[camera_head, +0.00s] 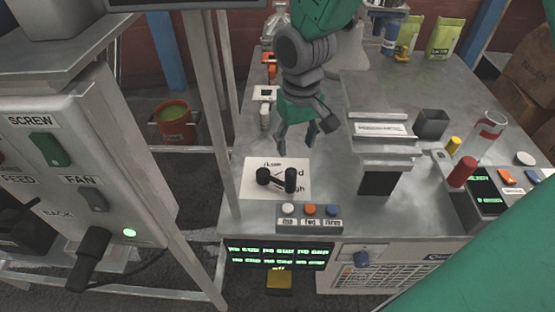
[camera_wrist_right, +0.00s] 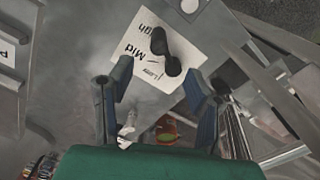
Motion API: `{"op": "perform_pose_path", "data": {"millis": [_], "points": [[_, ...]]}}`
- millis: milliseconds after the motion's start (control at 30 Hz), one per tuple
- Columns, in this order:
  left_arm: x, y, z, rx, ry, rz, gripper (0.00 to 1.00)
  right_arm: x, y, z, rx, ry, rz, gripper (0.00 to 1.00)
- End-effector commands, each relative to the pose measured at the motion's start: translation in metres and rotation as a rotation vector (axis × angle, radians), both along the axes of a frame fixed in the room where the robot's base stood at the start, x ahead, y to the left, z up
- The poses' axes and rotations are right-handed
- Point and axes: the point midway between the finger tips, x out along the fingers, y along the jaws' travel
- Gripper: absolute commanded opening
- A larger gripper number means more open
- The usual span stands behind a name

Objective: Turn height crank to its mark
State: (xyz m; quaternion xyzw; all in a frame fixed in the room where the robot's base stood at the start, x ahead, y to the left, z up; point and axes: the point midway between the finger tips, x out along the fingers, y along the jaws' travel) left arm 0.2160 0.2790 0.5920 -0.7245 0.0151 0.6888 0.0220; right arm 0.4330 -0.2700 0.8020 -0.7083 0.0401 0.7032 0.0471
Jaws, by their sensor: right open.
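The height crank (camera_head: 277,180) is black, with a round hub at left and an upright knob at right, on a white label sheet. In the right wrist view the crank (camera_wrist_right: 164,50) lies beyond the fingertips, on the sheet (camera_wrist_right: 180,30) marked "Low", "Mid" and a partly covered "High". In the head view the sheet (camera_head: 268,163) is partly hidden by the crank. My right gripper (camera_head: 297,146) is open and empty, pointing down just above and behind the crank, apart from it. It also shows in the right wrist view (camera_wrist_right: 162,82). My left gripper is not in view.
A button box (camera_head: 309,222) with white, orange and blue buttons stands in front of the crank. A metal block stand (camera_head: 383,140) rises to the right. A frame post (camera_head: 222,110) stands at left.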

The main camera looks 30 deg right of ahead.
Motion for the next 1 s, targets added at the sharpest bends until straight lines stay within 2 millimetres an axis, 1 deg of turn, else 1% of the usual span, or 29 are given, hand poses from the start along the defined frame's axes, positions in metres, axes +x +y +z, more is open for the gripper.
{"op": "perform_pose_path", "data": {"millis": [33,67,167,267,500,700,833,1000], "points": [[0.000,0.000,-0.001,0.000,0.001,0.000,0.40,0.004,0.000,0.008,-0.003,-0.001,-0.004,0.45],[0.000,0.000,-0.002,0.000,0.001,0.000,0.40,0.005,0.000,0.011,-0.005,0.003,-0.006,0.45],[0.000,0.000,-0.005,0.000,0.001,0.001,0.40,0.007,-0.002,0.007,-0.006,0.009,-0.009,0.45],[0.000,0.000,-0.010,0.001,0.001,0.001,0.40,0.006,-0.002,-0.009,-0.007,0.012,-0.009,0.45],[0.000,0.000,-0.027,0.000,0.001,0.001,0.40,0.006,-0.003,-0.063,-0.004,0.013,-0.008,0.45],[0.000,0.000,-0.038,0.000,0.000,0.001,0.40,0.006,-0.002,-0.100,-0.006,0.010,-0.007,0.45],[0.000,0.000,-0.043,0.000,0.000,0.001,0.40,0.007,-0.001,-0.114,-0.007,0.009,-0.008,0.45],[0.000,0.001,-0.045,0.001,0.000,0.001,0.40,0.007,-0.002,-0.123,-0.005,0.008,-0.008,0.45]]}}
